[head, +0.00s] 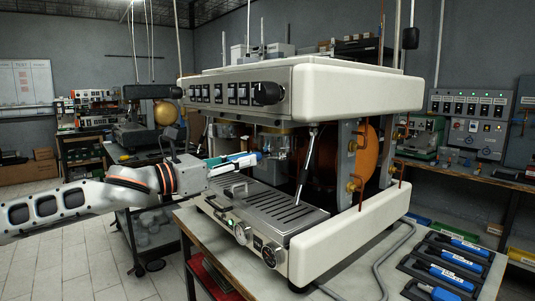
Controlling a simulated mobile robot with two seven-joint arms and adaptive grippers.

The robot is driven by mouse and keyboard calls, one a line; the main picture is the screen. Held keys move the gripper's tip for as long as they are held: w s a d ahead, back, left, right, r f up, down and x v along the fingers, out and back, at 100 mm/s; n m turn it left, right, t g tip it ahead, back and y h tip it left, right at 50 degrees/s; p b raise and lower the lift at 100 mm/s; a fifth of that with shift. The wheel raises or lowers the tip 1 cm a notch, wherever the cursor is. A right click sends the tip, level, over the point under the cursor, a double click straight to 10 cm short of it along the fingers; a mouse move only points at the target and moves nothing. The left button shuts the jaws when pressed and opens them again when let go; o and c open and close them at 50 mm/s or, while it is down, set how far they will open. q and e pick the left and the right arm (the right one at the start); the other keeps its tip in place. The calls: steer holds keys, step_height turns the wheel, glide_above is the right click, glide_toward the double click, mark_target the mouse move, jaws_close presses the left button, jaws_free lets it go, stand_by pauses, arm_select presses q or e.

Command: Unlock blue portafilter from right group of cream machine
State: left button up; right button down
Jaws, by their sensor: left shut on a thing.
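The cream machine (345,95) stands on the bench with its button row facing left. Under its front panel a metal group (277,146) shows, with a blue portafilter handle (243,157) pointing out from it to the left. My left gripper (220,163) comes in from the left and is shut on the blue portafilter's handle, above the drip tray (283,211). The portafilter's head is small and dark in this view, so I cannot tell how it sits in the group. My right gripper is not in view.
A steam wand (305,163) hangs to the right of the group. Several blue-handled tools (455,243) lie in dark holders on the bench at the right, near a grey cable (378,262). A grey control panel (471,122) stands behind. Floor is open at the left.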

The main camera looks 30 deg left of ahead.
arm_select(q)
jaws_close()
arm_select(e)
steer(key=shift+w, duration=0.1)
arm_select(q)
steer(key=shift+r+p, duration=0.1)
steer(key=shift+p, duration=0.65)
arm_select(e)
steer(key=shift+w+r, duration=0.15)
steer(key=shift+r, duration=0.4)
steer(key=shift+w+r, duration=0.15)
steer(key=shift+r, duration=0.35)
arm_select(q)
steer(key=shift+s+p, duration=0.1)
steer(key=shift+p, duration=0.5)
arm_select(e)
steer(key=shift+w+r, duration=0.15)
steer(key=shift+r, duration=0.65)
